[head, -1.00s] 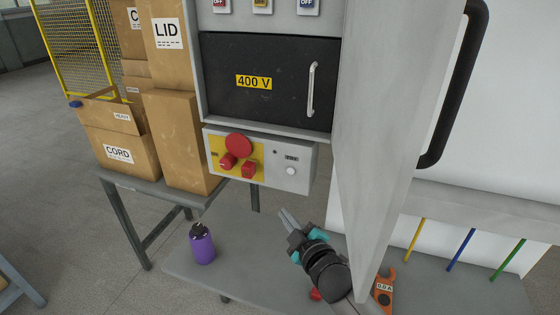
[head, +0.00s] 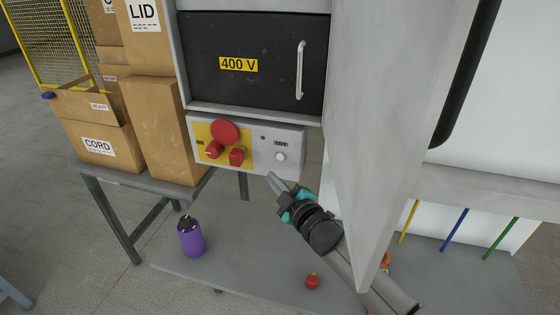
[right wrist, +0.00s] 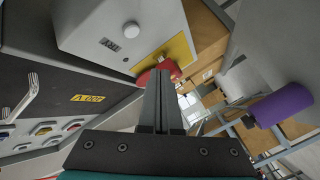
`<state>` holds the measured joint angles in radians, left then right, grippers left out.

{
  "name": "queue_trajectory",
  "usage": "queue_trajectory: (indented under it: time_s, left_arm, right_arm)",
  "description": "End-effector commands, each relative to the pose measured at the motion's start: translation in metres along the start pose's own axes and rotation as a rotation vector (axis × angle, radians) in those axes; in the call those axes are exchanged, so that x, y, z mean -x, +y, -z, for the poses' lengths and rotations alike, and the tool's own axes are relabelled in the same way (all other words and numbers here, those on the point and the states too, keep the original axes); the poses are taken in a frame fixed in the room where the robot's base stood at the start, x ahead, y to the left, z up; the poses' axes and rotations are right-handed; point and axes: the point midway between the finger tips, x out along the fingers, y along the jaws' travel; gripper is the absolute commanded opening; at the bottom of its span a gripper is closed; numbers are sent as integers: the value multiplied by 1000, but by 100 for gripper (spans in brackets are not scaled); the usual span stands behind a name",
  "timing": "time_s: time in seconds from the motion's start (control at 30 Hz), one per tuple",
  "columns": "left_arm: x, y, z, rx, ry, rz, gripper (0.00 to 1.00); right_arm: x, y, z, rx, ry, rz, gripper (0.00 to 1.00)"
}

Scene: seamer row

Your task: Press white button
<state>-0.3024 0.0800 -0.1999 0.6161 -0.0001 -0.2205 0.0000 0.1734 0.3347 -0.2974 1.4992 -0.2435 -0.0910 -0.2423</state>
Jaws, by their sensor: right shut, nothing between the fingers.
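The white button (head: 280,156) is a small round knob on the right part of a grey control box, under a small label. It also shows in the right wrist view (right wrist: 131,30), up and to the left of the fingers. My right gripper (head: 272,177) is shut and empty, its fingertips a little below and left of the button in the head view and apart from it. In the right wrist view the shut fingers (right wrist: 158,75) point toward the red controls on the yellow plate. My left gripper is not in view.
The box also carries a big red button (head: 224,132) and red knobs. A grey cabinet door (head: 375,110) stands open to the right, near my right arm. A purple bottle (head: 190,238) and a small red item (head: 312,281) are on the shelf below. Cardboard boxes (head: 160,130) stand left.

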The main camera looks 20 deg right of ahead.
Motion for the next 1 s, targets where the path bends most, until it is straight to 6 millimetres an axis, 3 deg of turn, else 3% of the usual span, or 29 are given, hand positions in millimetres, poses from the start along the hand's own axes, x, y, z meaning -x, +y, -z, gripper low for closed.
queue_trajectory:
  time_s: [0.1, 0.4, 1.0]
  left_arm:
    - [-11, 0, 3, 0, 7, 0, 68]
    - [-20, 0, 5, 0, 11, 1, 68]
    - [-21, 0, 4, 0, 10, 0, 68]
  right_arm:
    - [-14, 8, -11, 4, 1, -1, 0]
    - [-33, 23, -24, 0, 1, 0, 0]
    - [-36, 26, -26, -1, 0, 0, 0]
